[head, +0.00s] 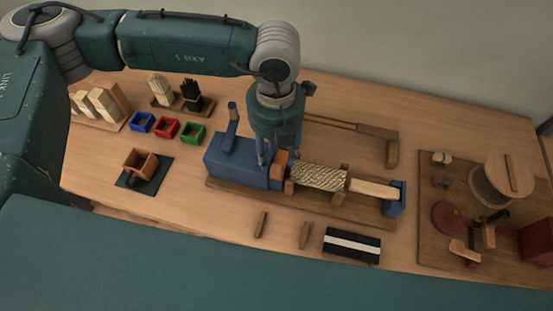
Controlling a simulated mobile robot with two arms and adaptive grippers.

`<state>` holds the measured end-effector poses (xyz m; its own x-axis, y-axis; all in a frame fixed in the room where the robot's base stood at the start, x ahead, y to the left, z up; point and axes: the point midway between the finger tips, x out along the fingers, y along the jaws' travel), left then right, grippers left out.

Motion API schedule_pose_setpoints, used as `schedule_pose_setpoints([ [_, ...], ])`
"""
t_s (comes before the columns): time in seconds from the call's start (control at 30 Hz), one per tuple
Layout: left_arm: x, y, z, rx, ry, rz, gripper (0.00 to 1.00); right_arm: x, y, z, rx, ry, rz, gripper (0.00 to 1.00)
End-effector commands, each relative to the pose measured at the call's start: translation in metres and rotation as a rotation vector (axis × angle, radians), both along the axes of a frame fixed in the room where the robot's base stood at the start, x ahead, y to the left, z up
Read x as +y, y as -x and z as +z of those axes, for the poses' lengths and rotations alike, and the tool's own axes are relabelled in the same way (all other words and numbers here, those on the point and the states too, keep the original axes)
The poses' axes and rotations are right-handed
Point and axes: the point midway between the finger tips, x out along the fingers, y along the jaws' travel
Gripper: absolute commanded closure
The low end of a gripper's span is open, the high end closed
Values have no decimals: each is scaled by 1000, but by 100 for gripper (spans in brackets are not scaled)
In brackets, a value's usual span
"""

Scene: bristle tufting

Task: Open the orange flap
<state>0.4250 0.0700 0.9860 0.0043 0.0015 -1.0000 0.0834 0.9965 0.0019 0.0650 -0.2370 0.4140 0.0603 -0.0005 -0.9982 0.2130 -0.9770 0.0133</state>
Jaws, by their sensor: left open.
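A small orange piece (279,165), which looks like the orange flap, sits at the right end of the blue machine (226,165). It appears upright, and I cannot tell whether it stands open or closed. My left gripper (268,158) points down from above at that end of the machine, with its fingers open. The fingers are right beside the orange piece and partly cover it. I cannot tell whether they touch it. My right gripper is not in view.
A blue lever (232,117) rises from the machine. A pale bristle roll (318,177) lies to its right on the wooden base. Red, blue and green bins stand left. A brush block (352,245) lies in front. A round drum (497,184) stands at right.

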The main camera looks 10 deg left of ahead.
Motion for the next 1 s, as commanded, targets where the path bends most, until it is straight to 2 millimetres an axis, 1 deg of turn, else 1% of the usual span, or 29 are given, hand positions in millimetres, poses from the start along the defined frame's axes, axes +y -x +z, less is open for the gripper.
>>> schedule_pose_setpoints([
  [0.03,0,1,-8,4,-1,0,59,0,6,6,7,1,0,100],
  [0.07,0,1,-14,4,-2,1,59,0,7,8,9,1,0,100],
  [0.17,0,1,-31,2,-1,0,59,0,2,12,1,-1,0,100],
  [0.23,0,1,-41,3,-1,1,59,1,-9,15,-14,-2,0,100],
  [0.33,0,0,-51,1,0,0,59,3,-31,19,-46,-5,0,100],
  [0.43,0,0,-56,1,1,-1,59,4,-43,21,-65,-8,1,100],
  [0.57,0,0,-58,-1,2,-1,59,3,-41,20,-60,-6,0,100],
  [0.7,0,0,-58,-1,1,-1,59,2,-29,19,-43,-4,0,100],
  [0.77,0,0,-58,-1,1,0,69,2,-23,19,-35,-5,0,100],
  [0.9,0,0,-58,-1,1,0,96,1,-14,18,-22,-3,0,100],
  [0.93,0,0,-58,-1,1,0,100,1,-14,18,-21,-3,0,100],
  [1.0,0,0,-58,-1,2,0,100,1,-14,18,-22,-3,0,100],
])
